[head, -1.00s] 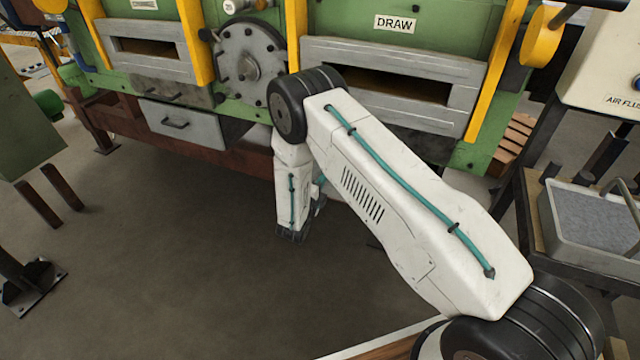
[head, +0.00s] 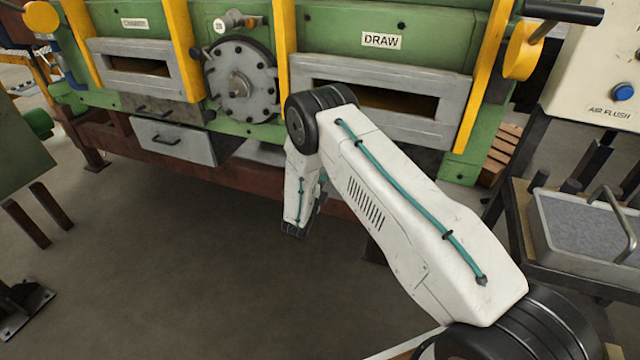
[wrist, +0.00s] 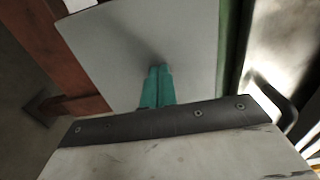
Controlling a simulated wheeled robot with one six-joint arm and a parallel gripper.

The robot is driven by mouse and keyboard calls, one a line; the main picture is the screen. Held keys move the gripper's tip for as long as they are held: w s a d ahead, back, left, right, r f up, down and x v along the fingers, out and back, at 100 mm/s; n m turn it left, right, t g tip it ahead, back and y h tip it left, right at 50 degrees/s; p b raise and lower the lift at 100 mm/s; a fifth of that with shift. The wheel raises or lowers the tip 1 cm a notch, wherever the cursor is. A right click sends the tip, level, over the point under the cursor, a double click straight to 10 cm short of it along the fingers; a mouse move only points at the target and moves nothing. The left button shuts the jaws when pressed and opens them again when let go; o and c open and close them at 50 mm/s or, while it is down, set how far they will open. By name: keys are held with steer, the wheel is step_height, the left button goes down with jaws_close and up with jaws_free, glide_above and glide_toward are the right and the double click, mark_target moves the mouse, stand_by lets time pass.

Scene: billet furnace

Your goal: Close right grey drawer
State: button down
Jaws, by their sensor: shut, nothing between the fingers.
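A pale grey drawer (head: 150,148) with a dark bar handle sticks out under the green furnace in the head view, left of my arm. Its front faces me and its side shows at the right. In the wrist view my teal gripper fingers (wrist: 158,70) are together and empty. They point at a flat grey panel (wrist: 135,40). I cannot tell whether they touch it, nor which drawer it belongs to.
The green furnace (head: 330,45) stands ahead, with a DRAW label, grey door frames and yellow uprights. A red-brown beam (head: 240,172) runs below it. A tray of grey material (head: 590,265) stands on a dark table at right.

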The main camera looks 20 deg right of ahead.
steer(key=s+a+f+m+g+h, duration=0.15)
steer(key=s+a+m, duration=0.4)
steer(key=s, duration=0.85)
steer(key=s+d+r+m+g, duration=0.3)
steer(key=s+r+m+g, duration=0.45)
steer(key=r+m, duration=0.3)
steer(key=s+d+r+m+g, duration=0.4)
steer(key=s+r+m+g, duration=0.4)
steer(key=m, duration=0.3)
steer(key=s+a+r+m+t+y, duration=0.2)
steer(key=s+r+m+y, duration=0.4)
steer(key=s+r+m, duration=0.3)
steer(key=s+a+r+m+t+y, duration=0.2)
steer(key=s+r+m+y, duration=0.5)
steer(key=s+r, duration=0.6)
steer(key=shift+s+a+r+m+t, duration=0.4)
steer(key=shift+s+m, duration=0.35)
steer(key=shift+m, duration=0.65)
